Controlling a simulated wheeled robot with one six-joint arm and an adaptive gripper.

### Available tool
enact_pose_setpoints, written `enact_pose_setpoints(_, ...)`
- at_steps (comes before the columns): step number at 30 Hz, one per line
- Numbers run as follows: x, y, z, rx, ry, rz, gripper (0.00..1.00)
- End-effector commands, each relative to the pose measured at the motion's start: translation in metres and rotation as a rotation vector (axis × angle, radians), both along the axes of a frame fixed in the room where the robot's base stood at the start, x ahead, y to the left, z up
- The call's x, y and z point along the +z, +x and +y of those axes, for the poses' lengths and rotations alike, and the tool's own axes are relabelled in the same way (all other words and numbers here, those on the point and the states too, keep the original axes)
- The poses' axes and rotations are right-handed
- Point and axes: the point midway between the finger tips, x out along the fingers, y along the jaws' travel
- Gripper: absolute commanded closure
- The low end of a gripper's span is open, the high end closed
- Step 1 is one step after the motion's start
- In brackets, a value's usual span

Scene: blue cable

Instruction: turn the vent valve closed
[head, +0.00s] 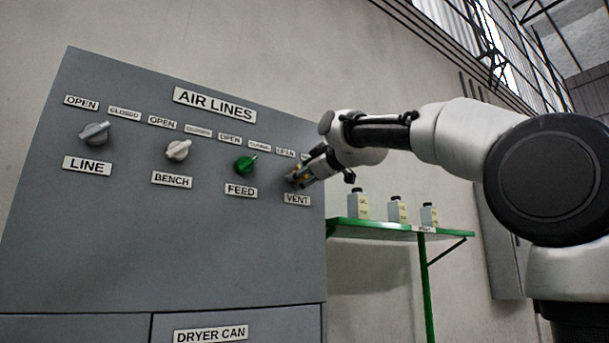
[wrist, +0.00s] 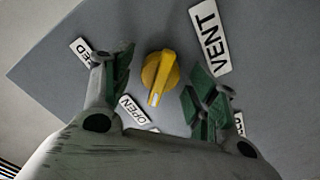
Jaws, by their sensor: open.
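The vent valve is a yellow knob (wrist: 160,74) on the grey panel, beside the VENT label (wrist: 210,38). Its white pointer mark is turned toward the OPEN label (wrist: 134,112), away from the partly hidden CLOSED label (wrist: 239,123). My gripper (wrist: 157,78) is open, with one green-padded finger on each side of the knob. Gaps show between the knob and both fingers, and I cannot tell how deep the fingers reach. In the head view my gripper (head: 300,178) is at the panel's right side above the VENT label (head: 297,199) and mostly hides the knob.
The AIR LINES panel (head: 180,240) also carries the grey LINE knob (head: 95,132), the white BENCH knob (head: 178,150) and the green FEED knob (head: 246,164), left of my gripper. A green shelf (head: 380,231) with several small bottles stands right of the panel, below my arm.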

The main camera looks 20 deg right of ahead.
Motion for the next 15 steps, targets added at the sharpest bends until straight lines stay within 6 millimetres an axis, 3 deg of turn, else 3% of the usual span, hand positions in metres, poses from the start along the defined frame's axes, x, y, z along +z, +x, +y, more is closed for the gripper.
enact_pose_setpoints(5, 0.0000, -0.0001, 0.0000, 0.000, 0.000, 0.000, 0.41)
enact_pose_setpoints(12, -0.0001, -0.0001, 0.0000, 0.000, 0.000, 0.000, 0.85)
enact_pose_setpoints(15, -0.0001, -0.0002, -0.0001, 0.000, 0.000, 0.000, 0.88)
